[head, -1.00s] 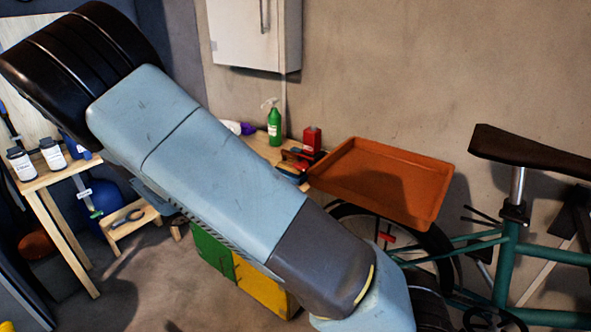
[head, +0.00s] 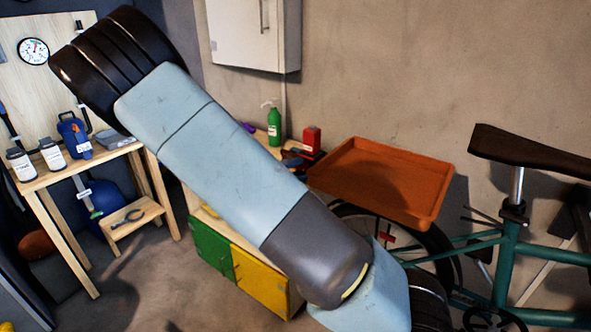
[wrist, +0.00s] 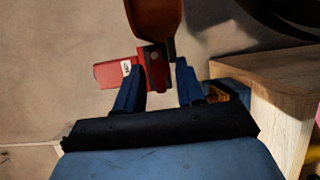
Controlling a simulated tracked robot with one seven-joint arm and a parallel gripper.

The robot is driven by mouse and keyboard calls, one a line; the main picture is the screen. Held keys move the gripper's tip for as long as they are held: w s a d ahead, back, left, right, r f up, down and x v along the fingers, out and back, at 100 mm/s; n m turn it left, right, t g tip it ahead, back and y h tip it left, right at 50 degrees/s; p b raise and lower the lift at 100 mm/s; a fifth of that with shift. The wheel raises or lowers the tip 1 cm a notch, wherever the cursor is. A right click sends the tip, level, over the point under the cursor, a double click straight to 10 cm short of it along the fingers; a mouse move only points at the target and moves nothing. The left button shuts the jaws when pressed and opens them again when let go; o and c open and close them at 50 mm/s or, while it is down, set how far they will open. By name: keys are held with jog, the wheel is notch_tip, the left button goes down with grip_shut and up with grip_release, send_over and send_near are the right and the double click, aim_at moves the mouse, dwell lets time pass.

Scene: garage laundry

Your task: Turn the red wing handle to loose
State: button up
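In the wrist view two blue fingers of my gripper (wrist: 158,72) stand apart with a gap between them. A small red-and-dark block (wrist: 153,62) shows beyond the fingertips; I cannot tell whether they touch it. A small red part (head: 388,238) shows below the orange tray, by the bicycle wheel, in the head view. I cannot tell for sure which red part is the wing handle, and no loose marking is readable. My gripper is not visible in the head view.
An orange tray (head: 350,184) is beside the green bicycle (head: 503,262). Another small wooden table (head: 70,170) is at left. The floor between is mostly clear.

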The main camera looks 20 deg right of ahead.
jog(key=shift+w+d, duration=0.1)
jog(key=shift+d, duration=0.3)
grip_shut()
